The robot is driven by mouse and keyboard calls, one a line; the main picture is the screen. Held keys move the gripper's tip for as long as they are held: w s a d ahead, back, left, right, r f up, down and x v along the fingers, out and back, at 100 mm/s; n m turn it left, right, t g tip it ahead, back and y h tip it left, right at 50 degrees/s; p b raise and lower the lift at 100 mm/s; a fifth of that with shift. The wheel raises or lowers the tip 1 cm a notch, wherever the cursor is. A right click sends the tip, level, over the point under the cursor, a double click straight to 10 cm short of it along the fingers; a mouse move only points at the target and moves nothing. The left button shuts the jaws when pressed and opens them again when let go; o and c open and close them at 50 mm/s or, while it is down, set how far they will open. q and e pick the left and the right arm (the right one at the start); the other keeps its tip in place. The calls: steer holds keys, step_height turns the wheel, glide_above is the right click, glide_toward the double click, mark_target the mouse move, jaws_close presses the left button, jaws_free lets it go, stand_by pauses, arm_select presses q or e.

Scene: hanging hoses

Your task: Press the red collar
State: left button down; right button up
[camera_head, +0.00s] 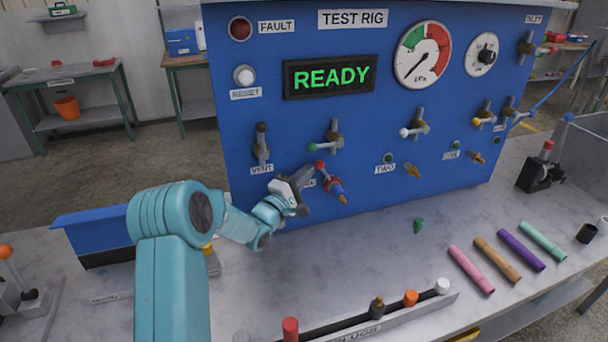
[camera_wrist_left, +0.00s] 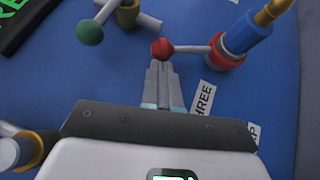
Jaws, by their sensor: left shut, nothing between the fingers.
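The red collar (camera_head: 325,183) is a ring at the panel end of a fitting with a blue sleeve and brass tip, low on the blue test rig. It also shows in the left wrist view (camera_wrist_left: 225,54), beside the blue sleeve (camera_wrist_left: 238,36). A lever with a red ball (camera_wrist_left: 162,49) joins the fitting's left side. My left gripper (camera_head: 307,174) is shut and empty, left of the collar. In the wrist view its fingertips (camera_wrist_left: 159,66) lie just below the red ball, apart from the collar; I cannot tell if they touch the ball. My right gripper is not in view.
The rig's display (camera_head: 331,76) reads READY. A green-ball valve (camera_head: 332,136) sits above the fitting; a vent valve (camera_head: 261,143) is left. On the bench are a green plug (camera_head: 418,225), a plug rack (camera_head: 400,310) and several coloured tubes. Bench space below the fitting is clear.

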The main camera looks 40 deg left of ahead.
mark_target(321, 164)
arm_select(q)
steer(key=shift+w+d+r+m+g+p, duration=0.15)
steer(key=shift+w+r+m+g+p, duration=0.15)
steer(key=shift+r+p, duration=0.2)
steer(key=shift+w+d+r+m+g+p, duration=0.2)
steer(key=shift+r+m+g+p, duration=0.1)
steer(key=shift+r+g+p, duration=0.15)
steer(key=shift+w+d+r+m+g+h+p, duration=0.15)
steer(key=shift+w+d+r+m+g+p, duration=0.1)
steer(key=shift+w+g+p, duration=0.15)
steer(key=shift+w+d+r+m+g+h+p, duration=0.15)
steer(key=shift+w+r+m+g+p, duration=0.15)
steer(key=shift+w, duration=0.25)
steer(key=shift+w+d+r+m+g+h+p, duration=0.1)
steer(key=shift+w+d+r+m+g+p, duration=0.1)
steer(key=shift+w+g+p, duration=0.2)
